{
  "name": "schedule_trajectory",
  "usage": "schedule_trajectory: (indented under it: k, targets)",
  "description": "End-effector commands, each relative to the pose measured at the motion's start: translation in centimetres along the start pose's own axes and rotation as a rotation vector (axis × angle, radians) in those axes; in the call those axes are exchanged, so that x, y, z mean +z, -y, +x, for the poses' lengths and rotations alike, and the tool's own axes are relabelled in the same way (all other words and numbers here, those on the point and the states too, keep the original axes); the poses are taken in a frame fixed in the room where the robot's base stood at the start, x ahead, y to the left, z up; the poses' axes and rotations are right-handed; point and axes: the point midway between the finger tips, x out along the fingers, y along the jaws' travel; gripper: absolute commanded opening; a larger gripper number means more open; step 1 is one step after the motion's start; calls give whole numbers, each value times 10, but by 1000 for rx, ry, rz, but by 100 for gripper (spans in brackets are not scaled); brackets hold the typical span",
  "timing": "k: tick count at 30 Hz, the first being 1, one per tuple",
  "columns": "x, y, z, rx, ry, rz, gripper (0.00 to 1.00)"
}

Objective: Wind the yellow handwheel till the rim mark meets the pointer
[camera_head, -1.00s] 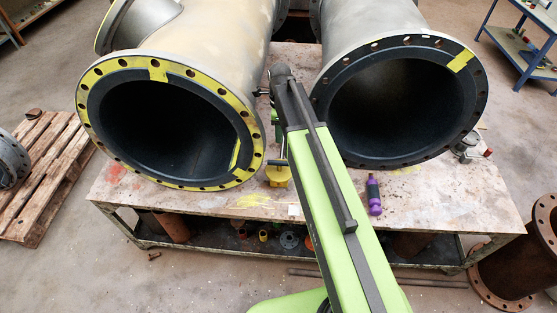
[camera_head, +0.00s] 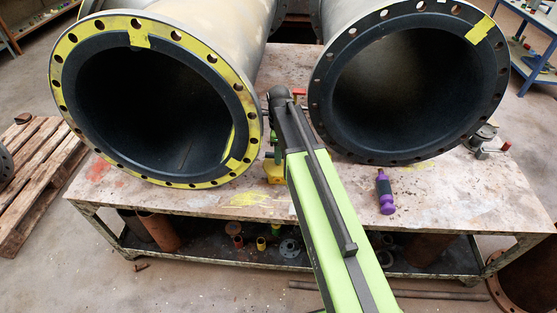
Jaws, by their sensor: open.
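A small yellow object (camera_head: 272,172) stands on the workbench between the two big pipes, just left of my arm. It may be the handwheel or part of its stand; my arm covers its right side. A dark piece and a bit of green show just above it. I cannot make out a rim mark or a pointer. My arm reaches forward over the bench to a dark joint between the pipes. My gripper cannot be made out; it seems to lie beyond or behind the arm.
The left pipe (camera_head: 60,95) has a yellow-marked flange and the right pipe (camera_head: 503,75) a dark one, both close beside my arm. Grey fittings (camera_head: 484,140) lie at the right. A pallet (camera_head: 35,165) is at left.

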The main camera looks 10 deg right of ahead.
Motion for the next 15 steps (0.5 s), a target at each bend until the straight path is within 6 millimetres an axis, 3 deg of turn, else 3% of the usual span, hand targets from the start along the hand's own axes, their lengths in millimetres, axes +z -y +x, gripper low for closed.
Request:
schedule_trajectory:
  k: [6, 15]
  targets:
    - [0, 0, 0, 0, 0, 0, 44]
    - [0, 0, 0, 0, 0, -1, 6]
